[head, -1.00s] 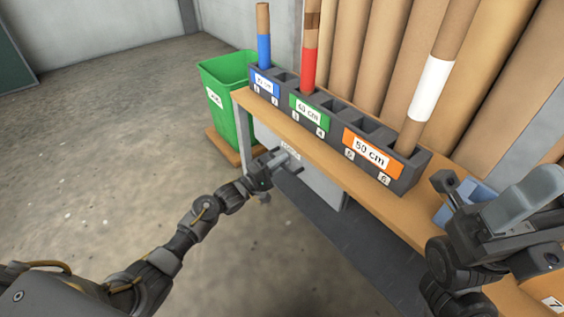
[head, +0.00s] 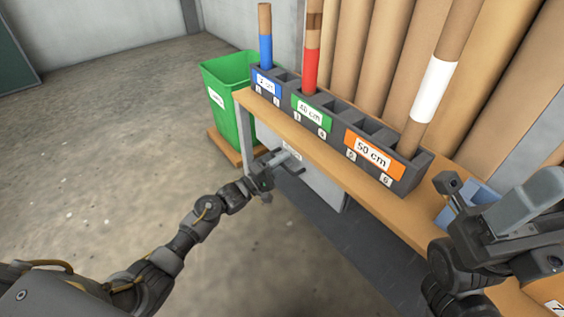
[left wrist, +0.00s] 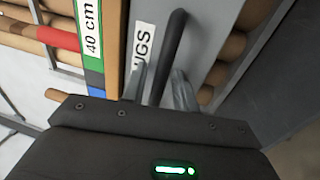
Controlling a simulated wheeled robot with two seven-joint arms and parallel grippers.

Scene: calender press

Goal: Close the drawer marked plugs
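The drawer front is a grey panel under the bench (left wrist: 215,28), with a white label ending in "UGS" (left wrist: 143,45) in the left wrist view. A dark bar handle (left wrist: 174,40) runs along it. My left gripper (left wrist: 162,88) has its two fingers apart, one on each side of the handle's near end, with gaps visible. I cannot tell whether they touch it. In the head view my left gripper (head: 276,166) is at the drawer's front below the bench edge, and it partly hides the handle. My right gripper (head: 495,215) is above the bench's right end.
The wooden bench (head: 330,160) carries a dark rack (head: 400,182) with blue, green and orange length labels and several tubes. A green bin (head: 228,110) stands left of the bench. A blue container (head: 482,190) is behind my right gripper. Floor at left is clear.

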